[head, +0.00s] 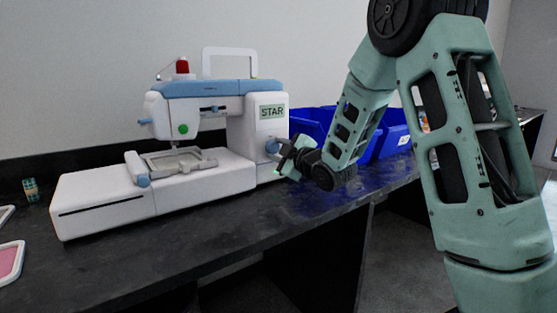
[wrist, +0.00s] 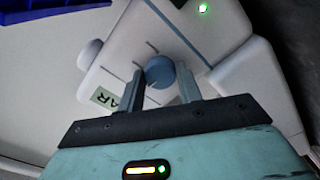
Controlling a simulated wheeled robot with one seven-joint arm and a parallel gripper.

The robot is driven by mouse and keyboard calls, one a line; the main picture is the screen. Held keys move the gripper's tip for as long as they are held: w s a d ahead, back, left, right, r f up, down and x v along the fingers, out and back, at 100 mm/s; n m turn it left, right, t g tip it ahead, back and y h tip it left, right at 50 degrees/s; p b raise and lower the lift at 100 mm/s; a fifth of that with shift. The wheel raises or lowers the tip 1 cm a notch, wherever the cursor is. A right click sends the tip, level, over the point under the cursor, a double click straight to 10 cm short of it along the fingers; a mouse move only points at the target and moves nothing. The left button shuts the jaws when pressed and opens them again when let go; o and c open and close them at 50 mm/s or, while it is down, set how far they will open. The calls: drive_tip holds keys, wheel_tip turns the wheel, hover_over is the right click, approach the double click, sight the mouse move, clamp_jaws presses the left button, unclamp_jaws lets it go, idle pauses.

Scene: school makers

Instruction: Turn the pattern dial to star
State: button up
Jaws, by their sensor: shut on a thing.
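A white and blue embroidery machine (head: 225,185) stands on the dark counter. Its small display (head: 272,112) reads STAR. The blue pattern dial (head: 271,146) is on the front of the machine's right column, below the display.
Blue bins (head: 392,138) stand on the dark counter (head: 215,250) behind my arm, right of the machine. A thread spool (head: 30,190) and framed pieces (head: 11,262) lie at the left. The counter's front is clear.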

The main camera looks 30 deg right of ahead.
drive_tip(key=shift+n+b, duration=0.4)
drive_tip(key=shift+n, duration=0.2)
drive_tip(key=o, duration=1)
drive_tip(key=shift+s, duration=0.1)
drive_tip(key=s+b, duration=0.9)
drive_tip(key=s, duration=0.8)
drive_tip(key=shift+s+d, duration=0.15)
drive_tip(key=shift+d, duration=0.15)
